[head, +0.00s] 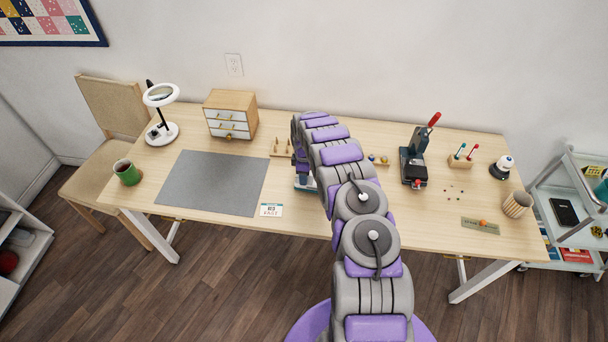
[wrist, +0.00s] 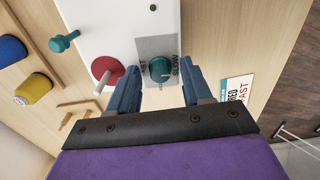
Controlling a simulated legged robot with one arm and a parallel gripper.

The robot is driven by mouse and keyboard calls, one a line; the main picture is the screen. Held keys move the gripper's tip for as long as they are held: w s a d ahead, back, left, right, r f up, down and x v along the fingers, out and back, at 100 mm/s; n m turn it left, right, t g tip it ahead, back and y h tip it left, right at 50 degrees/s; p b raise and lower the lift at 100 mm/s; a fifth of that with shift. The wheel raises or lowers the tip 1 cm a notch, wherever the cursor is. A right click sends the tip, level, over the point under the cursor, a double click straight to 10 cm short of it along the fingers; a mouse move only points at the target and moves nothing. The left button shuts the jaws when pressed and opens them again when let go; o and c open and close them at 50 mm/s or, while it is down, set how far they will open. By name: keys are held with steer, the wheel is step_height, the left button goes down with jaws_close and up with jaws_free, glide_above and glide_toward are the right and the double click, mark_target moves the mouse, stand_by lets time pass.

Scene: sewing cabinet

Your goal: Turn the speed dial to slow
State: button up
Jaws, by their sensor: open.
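The speed dial (wrist: 160,67) is a round teal knob on a grey plate (wrist: 155,46) on a white body (wrist: 110,22) in the wrist view. The dial's plate has lettering on both sides: the right reads SLOW, and the left looks like FAST. My gripper (wrist: 161,80) is open, with one blue finger on each side of the dial. I cannot tell whether the fingers touch it. A small pale mark shows at the dial's lower edge. In the head view my arm hides the dial and most of the machine.
A red disc (wrist: 101,70) with a white peg sits left of the dial. A teal peg (wrist: 64,42) and blue (wrist: 11,48) and yellow (wrist: 34,88) spools are farther left. A card (head: 271,210) lies beside the grey mat (head: 213,183). A black tool with a red lever (head: 414,160) stands right.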

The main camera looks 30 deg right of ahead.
step_height(320, 180, up, 17)
steer(key=shift+r+p, duration=0.15)
steer(key=shift+p, duration=0.25)
stand_by(0.6)
steer(key=s+a+r+m+b, duration=0.1)
steer(key=s+a+r+m, duration=0.1)
steer(key=s+a+r, duration=0.35)
steer(key=s+a+r+m+g+b, duration=0.1)
steer(key=s+a+r+m+b, duration=0.15)
steer(key=s+r, duration=0.55)
steer(key=s+a+r+m, duration=0.2)
steer(key=s+a+r, duration=0.25)
steer(key=s, duration=0.45)
steer(key=s+a+m+b, duration=0.1)
steer(key=s+a+m, duration=0.1)
steer(key=s, duration=1.1)
steer(key=s+a+m+b, duration=0.2)
steer(key=s+a, duration=0.3)
steer(key=s, duration=0.9)
steer(key=shift+s+f+m+g, duration=0.25)
steer(key=shift+f+m+g, duration=0.15)
steer(key=shift+m, duration=0.05)
